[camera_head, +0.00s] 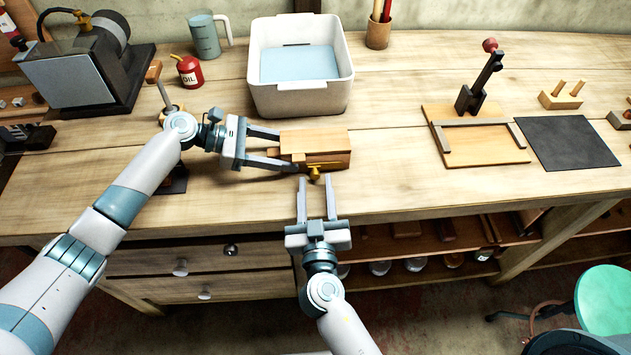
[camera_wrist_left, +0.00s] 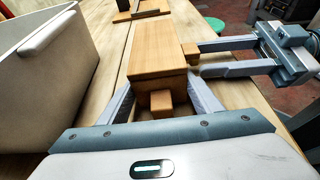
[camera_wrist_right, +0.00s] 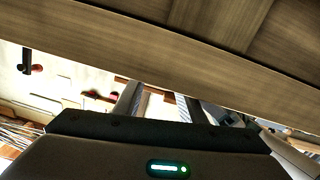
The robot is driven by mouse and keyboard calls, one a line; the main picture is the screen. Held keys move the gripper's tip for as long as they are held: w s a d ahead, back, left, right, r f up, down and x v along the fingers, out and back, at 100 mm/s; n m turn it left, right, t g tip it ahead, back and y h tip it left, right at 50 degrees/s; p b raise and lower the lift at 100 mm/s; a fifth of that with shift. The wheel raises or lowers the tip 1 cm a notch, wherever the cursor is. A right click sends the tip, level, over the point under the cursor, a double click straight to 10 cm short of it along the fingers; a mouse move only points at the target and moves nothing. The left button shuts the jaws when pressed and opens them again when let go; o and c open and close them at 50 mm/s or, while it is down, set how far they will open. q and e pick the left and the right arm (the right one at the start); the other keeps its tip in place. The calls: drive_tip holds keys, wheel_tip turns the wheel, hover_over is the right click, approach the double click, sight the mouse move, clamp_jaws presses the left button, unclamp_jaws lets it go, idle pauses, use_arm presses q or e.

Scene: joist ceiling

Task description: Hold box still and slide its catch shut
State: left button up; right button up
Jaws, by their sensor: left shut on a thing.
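A wooden box (camera_head: 325,142) lies on the workbench just in front of the white tub, and it also shows in the left wrist view (camera_wrist_left: 158,58). My left gripper (camera_head: 283,150) is shut on the box from its left end, one finger along each long side. A small yellowish catch (camera_head: 314,173) sticks out of the box's front side. My right gripper (camera_head: 317,183) is open at the bench's front edge, its fingers pointing at the catch. The fingertips lie close to the catch; I cannot tell whether they touch it. The right wrist view does not clearly show the box.
The white tub (camera_head: 301,96) stands right behind the box. A red oil can (camera_head: 189,72) and a grey machine (camera_head: 85,65) are at the left. Drawers are below the front edge.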

drive_tip(key=shift+w, duration=0.8)
clamp_jaws()
drive_tip(key=shift+d, duration=2.85)
use_arm(q)
drive_tip(key=shift+a, duration=0.1)
use_arm(e)
unclamp_jaws()
drive_tip(key=shift+a, duration=0.1)
drive_tip(key=shift+s, duration=0.1)
